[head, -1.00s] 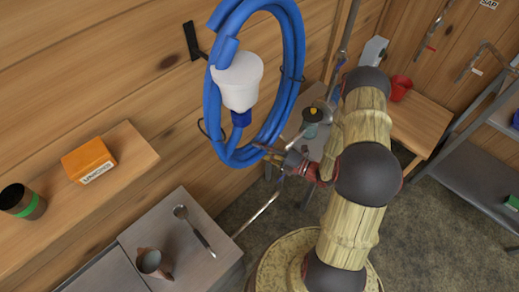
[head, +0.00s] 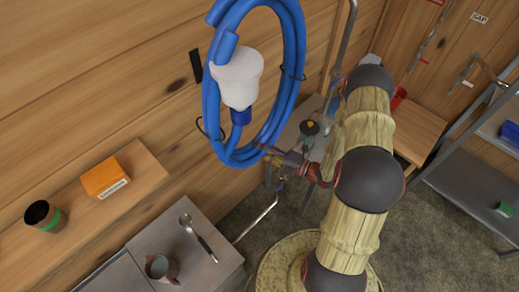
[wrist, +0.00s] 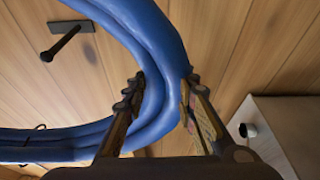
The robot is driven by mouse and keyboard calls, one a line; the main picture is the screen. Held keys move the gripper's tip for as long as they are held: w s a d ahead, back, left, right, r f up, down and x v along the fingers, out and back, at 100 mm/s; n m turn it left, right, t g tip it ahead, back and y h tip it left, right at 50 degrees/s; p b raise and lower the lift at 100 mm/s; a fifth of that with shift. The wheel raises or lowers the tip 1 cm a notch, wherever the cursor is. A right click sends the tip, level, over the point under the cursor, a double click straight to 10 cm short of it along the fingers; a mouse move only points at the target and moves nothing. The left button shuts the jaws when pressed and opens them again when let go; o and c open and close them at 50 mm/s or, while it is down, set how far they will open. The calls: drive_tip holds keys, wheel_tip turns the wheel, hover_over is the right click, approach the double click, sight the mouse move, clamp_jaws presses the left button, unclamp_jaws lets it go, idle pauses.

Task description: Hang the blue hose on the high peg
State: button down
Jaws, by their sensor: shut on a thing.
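My gripper (head: 268,152) is shut on the coil's lower right part; in the wrist view the fingers (wrist: 160,100) are on both sides of the hose loops (wrist: 152,75). The coil is held up in front of the plank wall. A black peg (head: 196,66) on the wall shows just left of the coil, partly hidden. In the wrist view the peg (wrist: 66,42) appears within the coil's opening; I cannot tell if it passes through. No second peg is clear.
A wooden shelf (head: 70,205) with an orange box (head: 105,178) and a dark green-banded can (head: 45,217) is at left. A metal counter (head: 205,270) with a ladle (head: 198,238) and a small pot (head: 161,268) stands below. A grey shelf rack (head: 465,190) is at right.

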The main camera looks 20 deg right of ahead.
wheel_tip(320, 180, up, 30)
drive_tip(key=p, duration=1.1)
drive_tip(key=shift+s+p, duration=0.3)
drive_tip(key=shift+s, duration=0.15)
idle(0.4)
drive_tip(key=shift+r, duration=0.1)
wheel_tip(320, 180, up, 18)
drive_tip(key=shift+s+a, duration=0.15)
drive_tip(key=shift+s, duration=0.2)
idle(0.7)
drive_tip(key=shift+w, duration=0.1)
